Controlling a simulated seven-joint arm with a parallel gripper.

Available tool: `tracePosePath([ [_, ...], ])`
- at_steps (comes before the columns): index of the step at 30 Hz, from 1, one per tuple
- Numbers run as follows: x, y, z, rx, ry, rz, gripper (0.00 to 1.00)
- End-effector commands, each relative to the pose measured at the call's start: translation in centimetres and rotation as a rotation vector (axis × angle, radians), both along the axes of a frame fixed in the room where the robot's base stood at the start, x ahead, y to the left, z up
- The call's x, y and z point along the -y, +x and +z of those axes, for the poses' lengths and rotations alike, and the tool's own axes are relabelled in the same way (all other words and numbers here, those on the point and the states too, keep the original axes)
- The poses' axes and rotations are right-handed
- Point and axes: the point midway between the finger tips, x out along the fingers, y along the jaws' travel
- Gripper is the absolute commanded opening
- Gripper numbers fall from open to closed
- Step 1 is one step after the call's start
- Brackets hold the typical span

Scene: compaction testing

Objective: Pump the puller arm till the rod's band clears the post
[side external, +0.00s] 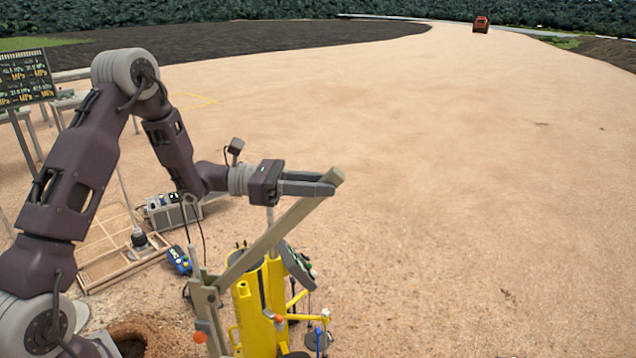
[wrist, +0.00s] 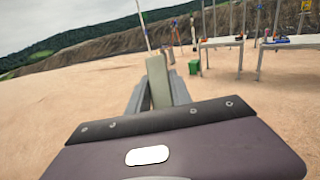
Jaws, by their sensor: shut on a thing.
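The puller arm (side external: 268,240) is a grey-tan bar that slopes up to the right from a post (side external: 206,318) at the lower middle of the side view. My gripper (side external: 318,188) is shut on the upper end of the puller arm. In the wrist view the bar's end (wrist: 157,82) stands between my two fingers (wrist: 158,95). A yellow frame (side external: 258,305) stands just right of the post. The rod and its band cannot be made out clearly.
A hole (side external: 130,342) opens in the ground at lower left. A wooden frame (side external: 105,250), a grey case (side external: 170,212) and a blue meter (side external: 179,260) lie nearby. In the wrist view, tables (wrist: 222,42) stand at the right. Sandy ground to the right is clear.

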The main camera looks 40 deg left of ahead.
Motion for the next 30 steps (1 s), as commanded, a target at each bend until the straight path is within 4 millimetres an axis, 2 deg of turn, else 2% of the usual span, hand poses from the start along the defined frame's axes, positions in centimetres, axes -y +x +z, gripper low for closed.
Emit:
tracePosePath([
  [5,1.9,1.2,-2.0,-0.043,0.059,-0.004,0.00],
  [8,3.6,2.4,-4.0,-0.082,0.115,-0.006,0.00],
  [15,7.5,5.2,-10.6,-0.201,0.276,-0.006,0.00],
  [19,9.1,6.3,-14.5,-0.262,0.362,-0.006,0.00],
  [24,10.4,7.4,-19.0,-0.333,0.459,-0.004,0.00],
  [30,11.2,8.0,-23.0,-0.395,0.543,-0.004,0.00],
])
